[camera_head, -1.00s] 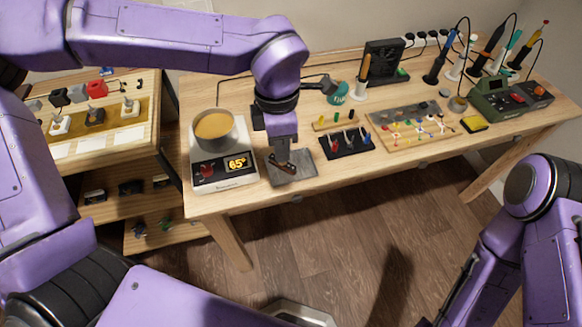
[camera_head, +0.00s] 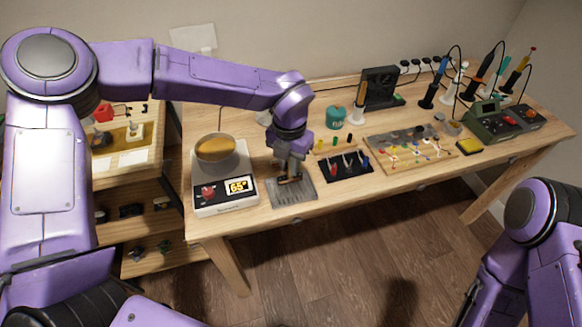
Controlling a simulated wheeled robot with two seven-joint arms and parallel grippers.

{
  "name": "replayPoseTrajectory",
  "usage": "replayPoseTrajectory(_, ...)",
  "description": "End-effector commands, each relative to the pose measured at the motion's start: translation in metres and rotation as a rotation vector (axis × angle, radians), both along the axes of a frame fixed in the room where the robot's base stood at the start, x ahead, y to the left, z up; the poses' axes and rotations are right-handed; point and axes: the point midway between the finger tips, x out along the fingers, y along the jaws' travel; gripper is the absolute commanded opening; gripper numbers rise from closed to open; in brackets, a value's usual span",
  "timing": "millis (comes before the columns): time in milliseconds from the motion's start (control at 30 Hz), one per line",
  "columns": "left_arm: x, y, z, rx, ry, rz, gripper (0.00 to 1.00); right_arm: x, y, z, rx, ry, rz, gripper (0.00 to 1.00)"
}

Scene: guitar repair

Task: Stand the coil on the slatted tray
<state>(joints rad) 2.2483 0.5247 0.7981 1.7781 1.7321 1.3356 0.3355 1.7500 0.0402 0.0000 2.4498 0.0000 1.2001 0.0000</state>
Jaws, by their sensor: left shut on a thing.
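My left gripper (camera_head: 288,180) is over the grey slatted tray (camera_head: 300,194) near the front edge of the bench. It is shut on a small dark piece with a brownish part, which I take to be the coil (camera_head: 287,180). The fingers and wrist hide much of the coil. I cannot tell whether it touches the tray. My right arm shows at the lower right, but its gripper is out of view.
A scale (camera_head: 225,198) with an amber-filled pot (camera_head: 216,148) stands left of the tray. A black rack (camera_head: 343,166) with coloured pieces is close on the right. A teal jar (camera_head: 335,118) stands behind. A parts board (camera_head: 410,148) lies farther right.

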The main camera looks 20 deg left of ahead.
Motion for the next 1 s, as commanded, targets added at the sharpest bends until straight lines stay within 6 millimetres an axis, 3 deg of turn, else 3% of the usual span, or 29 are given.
replayPoseTrajectory(133,0.013,0.002,-0.015,0.000,0.001,0.001,0.00,0.000,0.000,0.005,0.000,0.000,0.000,0.43)
replayPoseTrajectory(300,0.012,0.002,-0.043,0.000,0.000,-0.001,0.00,0.000,0.000,0.006,0.000,0.000,0.000,0.43)
replayPoseTrajectory(700,0.012,0.002,-0.050,-0.001,-0.001,-0.001,0.00,0.000,0.000,0.003,0.000,0.000,0.000,0.43)
replayPoseTrajectory(733,0.012,0.002,-0.049,-0.001,-0.001,-0.001,0.28,0.000,0.000,0.003,0.000,0.000,0.000,0.43)
replayPoseTrajectory(800,0.012,0.002,-0.049,-0.001,-0.001,-0.001,0.44,0.000,0.000,0.004,0.000,0.000,0.000,0.43)
replayPoseTrajectory(1000,0.012,0.002,-0.048,-0.001,-0.001,0.000,0.44,0.000,0.000,0.004,0.000,0.000,0.000,0.43)
